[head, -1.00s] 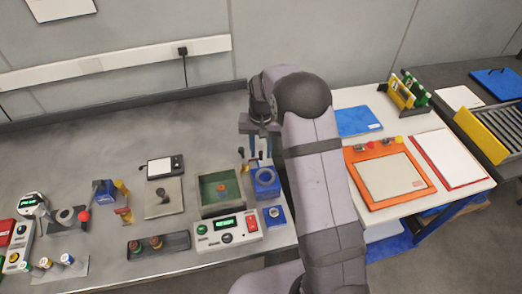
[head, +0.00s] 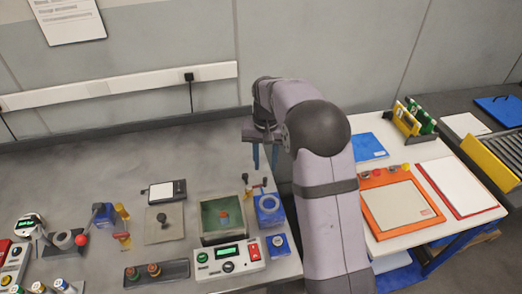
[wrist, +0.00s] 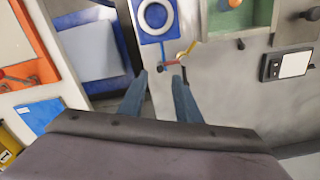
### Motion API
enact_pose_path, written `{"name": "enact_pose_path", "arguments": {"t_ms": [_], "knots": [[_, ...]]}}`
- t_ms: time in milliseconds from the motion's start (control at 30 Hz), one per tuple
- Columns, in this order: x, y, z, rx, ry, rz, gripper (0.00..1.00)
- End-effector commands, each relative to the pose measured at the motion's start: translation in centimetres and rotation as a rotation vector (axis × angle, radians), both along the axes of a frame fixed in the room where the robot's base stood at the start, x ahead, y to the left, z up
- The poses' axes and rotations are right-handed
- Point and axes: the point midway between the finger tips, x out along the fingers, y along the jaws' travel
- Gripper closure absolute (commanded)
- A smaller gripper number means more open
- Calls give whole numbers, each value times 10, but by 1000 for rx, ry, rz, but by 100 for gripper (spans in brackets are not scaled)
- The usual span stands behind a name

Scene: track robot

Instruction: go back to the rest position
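My gripper (head: 266,166) hangs at the back edge of the workbench in the head view, above and behind the blue block with a round ring (head: 268,207). Its two blue fingers are apart with nothing between them. The wrist view also shows the open fingers (wrist: 160,78), pointing toward the bench edge, with the ringed blue block (wrist: 155,15) beyond them. My arm link covers part of the gap between the bench and the white table.
A green-lined box (head: 222,238), a control box with a green display (head: 229,254) and a small lever with coloured ends (head: 258,186) stand near the block. A white table (head: 408,242) with an orange tray (head: 370,205) is at right. The wall is behind.

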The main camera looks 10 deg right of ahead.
Motion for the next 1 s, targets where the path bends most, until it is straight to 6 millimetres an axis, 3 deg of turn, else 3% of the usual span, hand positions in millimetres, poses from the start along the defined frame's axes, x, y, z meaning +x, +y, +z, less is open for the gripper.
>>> {"name": "enact_pose_path", "arguments": {"t_ms": [233,367,467,667,800,1000], "knots": [[-7,0,2,0,0,10,69],[-26,1,6,0,1,37,69],[-51,2,11,0,-1,71,69],[-121,3,13,-1,-2,161,69],[-173,4,8,-1,-3,223,69],[-234,5,-4,-2,-1,292,69]]}}
